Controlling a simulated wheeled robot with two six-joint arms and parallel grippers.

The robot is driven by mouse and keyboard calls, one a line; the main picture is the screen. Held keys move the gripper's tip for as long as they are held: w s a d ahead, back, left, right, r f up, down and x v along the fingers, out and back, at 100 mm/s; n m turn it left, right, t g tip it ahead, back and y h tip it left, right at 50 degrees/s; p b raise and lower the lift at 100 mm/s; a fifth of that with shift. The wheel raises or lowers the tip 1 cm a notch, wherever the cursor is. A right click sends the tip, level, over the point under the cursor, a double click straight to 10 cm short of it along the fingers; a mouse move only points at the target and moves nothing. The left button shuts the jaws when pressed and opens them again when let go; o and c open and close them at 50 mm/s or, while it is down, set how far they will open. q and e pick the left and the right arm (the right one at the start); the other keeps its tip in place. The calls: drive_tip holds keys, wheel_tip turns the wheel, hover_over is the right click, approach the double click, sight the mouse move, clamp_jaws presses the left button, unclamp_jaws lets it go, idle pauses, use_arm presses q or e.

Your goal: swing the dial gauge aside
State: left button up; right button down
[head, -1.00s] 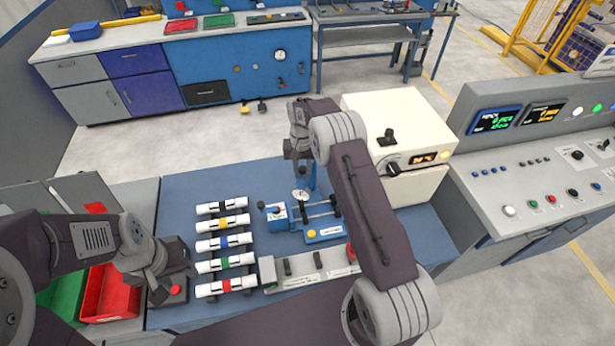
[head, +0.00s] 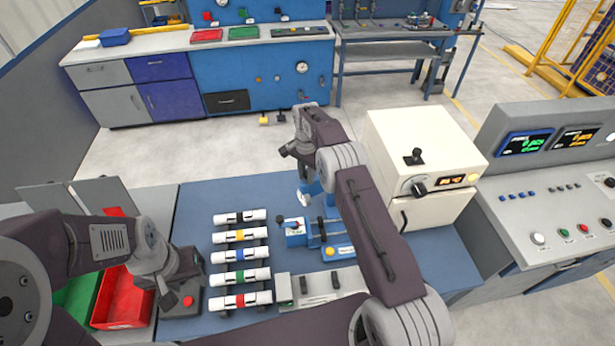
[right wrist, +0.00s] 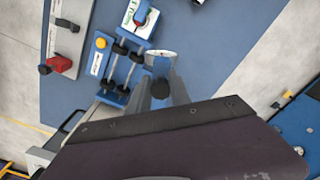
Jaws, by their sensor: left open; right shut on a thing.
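The dial gauge has a white round face (right wrist: 161,58), seen at a slant beside the blue fixture; it also shows in the head view (head: 330,199) beside my right forearm. In the right wrist view my right gripper (right wrist: 160,90) is shut on the dial gauge, with a dark round part of it between the fingers. In the head view, my right arm partly hides the fixture. My left gripper (head: 166,290) is open and empty, beside the box with a red button (head: 187,300), away from the gauge.
Several white pipes with coloured bands (head: 240,258) lie on a rack left of the fixture. A grey holder (head: 320,286) stands in front. A cream machine (head: 425,150) stands close to the right of my right arm. A red bin (head: 122,300) is at the left.

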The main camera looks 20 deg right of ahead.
drive_tip(key=shift+w, duration=0.15)
idle(0.3)
drive_tip(key=c, duration=1.2)
unclamp_jaws()
drive_tip(key=shift+r, duration=0.35)
wheel_tip(320, 180, up, 4)
drive_tip(key=shift+f+b, duration=0.25)
drive_tip(key=shift+b, duration=0.55)
wheel_tip(320, 180, up, 4)
drive_tip(key=shift+f+p, duration=0.1)
drive_tip(key=shift+p, duration=0.5)
drive_tip(key=shift+r, duration=0.5)
